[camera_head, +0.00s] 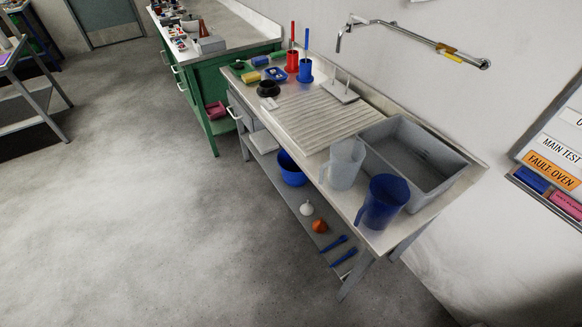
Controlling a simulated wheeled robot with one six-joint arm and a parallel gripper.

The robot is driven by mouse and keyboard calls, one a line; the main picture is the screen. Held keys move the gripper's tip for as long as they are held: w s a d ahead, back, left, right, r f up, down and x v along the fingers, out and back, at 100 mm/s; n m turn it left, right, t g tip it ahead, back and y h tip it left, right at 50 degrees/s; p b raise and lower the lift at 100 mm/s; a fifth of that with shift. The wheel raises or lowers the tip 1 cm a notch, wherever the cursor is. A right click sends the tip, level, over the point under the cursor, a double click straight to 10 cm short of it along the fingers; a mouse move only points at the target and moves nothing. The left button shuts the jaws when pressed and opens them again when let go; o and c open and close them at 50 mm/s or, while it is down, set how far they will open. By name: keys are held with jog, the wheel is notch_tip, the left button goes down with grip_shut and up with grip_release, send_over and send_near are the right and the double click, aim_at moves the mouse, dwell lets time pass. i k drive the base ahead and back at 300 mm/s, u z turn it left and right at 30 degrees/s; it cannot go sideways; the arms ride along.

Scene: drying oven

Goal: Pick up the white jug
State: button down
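The white jug (344,163) is a pale, translucent jug standing upright on the sink bench (283,125), near its front edge. Its handle faces left, toward the front of the bench. A blue jug (382,202) stands close to it on the right, nearer the bench's end. The grey sink basin (413,150) lies behind both jugs. My gripper is not in view.
A ribbed drainboard (322,118) lies left of the basin, with red (292,60) and blue (305,70) brush holders beyond. A wall tap (430,42) reaches over the bench. A lower shelf holds a blue bowl (291,169). The floor (150,220) in front is clear.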

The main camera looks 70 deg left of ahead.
aim_at(347, 155)
jog(key=u, duration=3.45)
jog(key=k, duration=1.2)
jog(key=z, duration=0.8)
jog(key=i, duration=1)
jog(key=k, duration=1)
jog(key=u, duration=1.25)
jog(key=i, duration=1.15)
jog(key=z, duration=0.1)
